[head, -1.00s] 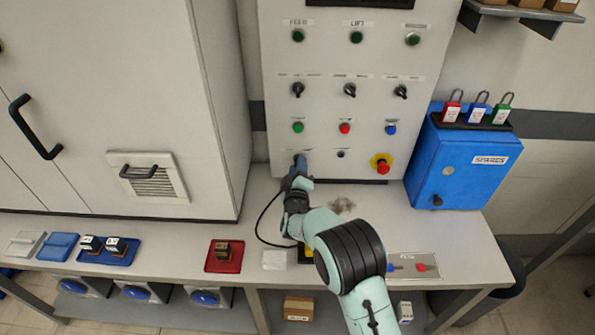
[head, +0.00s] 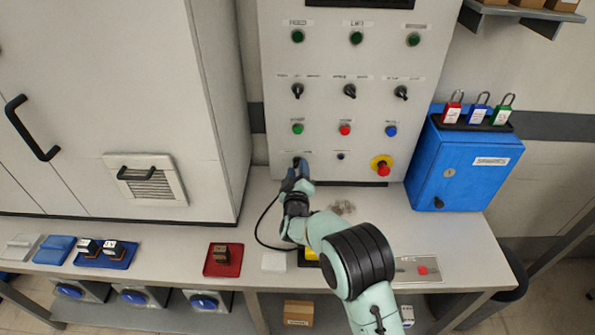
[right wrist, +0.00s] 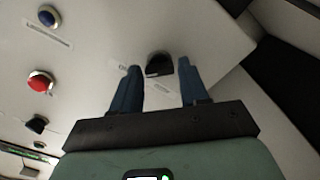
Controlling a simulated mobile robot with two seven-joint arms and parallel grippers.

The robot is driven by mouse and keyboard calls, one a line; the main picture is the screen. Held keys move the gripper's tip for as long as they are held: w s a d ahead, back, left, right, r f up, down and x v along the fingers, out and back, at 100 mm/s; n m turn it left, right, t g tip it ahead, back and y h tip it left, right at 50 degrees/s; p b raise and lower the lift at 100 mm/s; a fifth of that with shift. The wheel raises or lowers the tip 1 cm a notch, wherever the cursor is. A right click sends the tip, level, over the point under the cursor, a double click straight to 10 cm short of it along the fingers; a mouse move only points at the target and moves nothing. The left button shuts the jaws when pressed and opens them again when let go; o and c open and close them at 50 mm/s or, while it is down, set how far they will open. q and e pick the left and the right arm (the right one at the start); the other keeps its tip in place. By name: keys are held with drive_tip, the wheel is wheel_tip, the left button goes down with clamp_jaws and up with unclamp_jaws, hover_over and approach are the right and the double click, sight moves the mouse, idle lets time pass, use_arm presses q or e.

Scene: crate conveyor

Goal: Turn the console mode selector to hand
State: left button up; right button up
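The console (head: 325,60) is a pale upright panel with rows of buttons and black selectors. My right gripper (head: 297,163) is at its lower left corner. In the right wrist view, my right gripper (right wrist: 159,66) has its two blue fingers apart, one on each side of a black selector knob (right wrist: 158,66). A visible gap separates each finger from the knob. The head view mostly hides this knob behind the gripper. Its label and the way it points are too small to read. My left gripper is not in view.
Three more black selectors, including the middle one (head: 349,91), are higher up. A red emergency button (head: 382,166) on yellow is to the right. A blue box (head: 462,165) stands right of the console. A red tray (head: 222,260) and a cable lie on the bench (head: 185,240).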

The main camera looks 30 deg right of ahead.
drive_tip(key=shift+o, duration=0.9)
use_arm(q)
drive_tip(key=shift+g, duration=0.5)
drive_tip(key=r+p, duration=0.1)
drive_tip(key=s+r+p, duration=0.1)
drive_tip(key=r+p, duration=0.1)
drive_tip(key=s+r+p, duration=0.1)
drive_tip(key=p, duration=0.1)
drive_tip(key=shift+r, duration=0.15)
use_arm(e)
wheel_tip(320, 180, up, 20)
drive_tip(key=shift+f, duration=0.1)
